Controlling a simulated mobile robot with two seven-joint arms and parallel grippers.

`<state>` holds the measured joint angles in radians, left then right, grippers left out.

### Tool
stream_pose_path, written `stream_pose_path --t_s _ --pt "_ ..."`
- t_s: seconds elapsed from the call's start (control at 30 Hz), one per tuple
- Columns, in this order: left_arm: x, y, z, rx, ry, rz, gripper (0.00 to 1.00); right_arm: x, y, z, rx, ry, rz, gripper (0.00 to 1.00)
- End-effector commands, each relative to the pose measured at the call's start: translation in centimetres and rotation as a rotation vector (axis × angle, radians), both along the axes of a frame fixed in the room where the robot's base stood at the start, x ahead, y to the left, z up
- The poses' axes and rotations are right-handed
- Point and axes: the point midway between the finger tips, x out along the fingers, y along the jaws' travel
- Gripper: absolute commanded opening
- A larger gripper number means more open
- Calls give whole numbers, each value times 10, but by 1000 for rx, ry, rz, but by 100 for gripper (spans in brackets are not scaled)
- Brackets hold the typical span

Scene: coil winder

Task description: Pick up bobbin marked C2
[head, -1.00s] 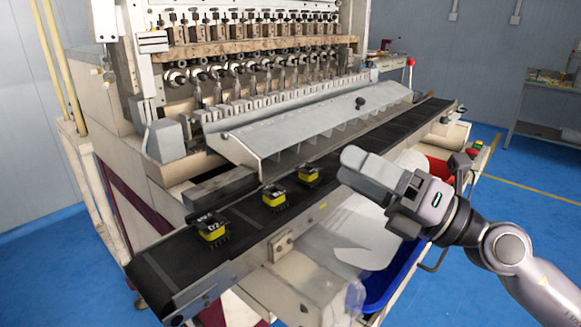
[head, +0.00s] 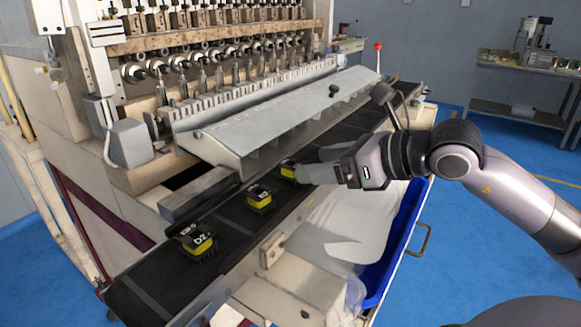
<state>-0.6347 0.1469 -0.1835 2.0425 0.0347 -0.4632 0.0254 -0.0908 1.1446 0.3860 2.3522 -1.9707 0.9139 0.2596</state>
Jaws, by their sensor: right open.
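Three bobbins with yellow bodies and black tops stand in a row on the black conveyor belt. The nearest bobbin (head: 198,243) has a white mark that looks like D2. The middle bobbin (head: 260,199) has a light mark on top that is too small to read. The far bobbin (head: 287,171) is partly hidden by the fingers of my right gripper (head: 303,174), and its mark cannot be read. My right gripper is open and comes in from the right, level with the far bobbin; whether it touches it cannot be told. My left gripper is out of view.
The conveyor belt (head: 143,290) runs diagonally along the coil winder's front. The winder's sloping grey cover (head: 280,115) stands close behind the bobbins. A blue bin (head: 403,232) is below the belt on the right. A workbench (head: 520,68) stands at the back right.

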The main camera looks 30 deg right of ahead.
Motion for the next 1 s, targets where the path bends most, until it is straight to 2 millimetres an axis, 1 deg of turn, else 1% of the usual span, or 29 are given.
stream_pose_path --t_s 0.17,0.7,1.0 --pt "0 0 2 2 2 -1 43 5 2 -1 0 0 1 70" --pt "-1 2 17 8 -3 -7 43 38 15 -15 4 -2 0 70" --pt "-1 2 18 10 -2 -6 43 44 19 -21 1 -1 2 70"
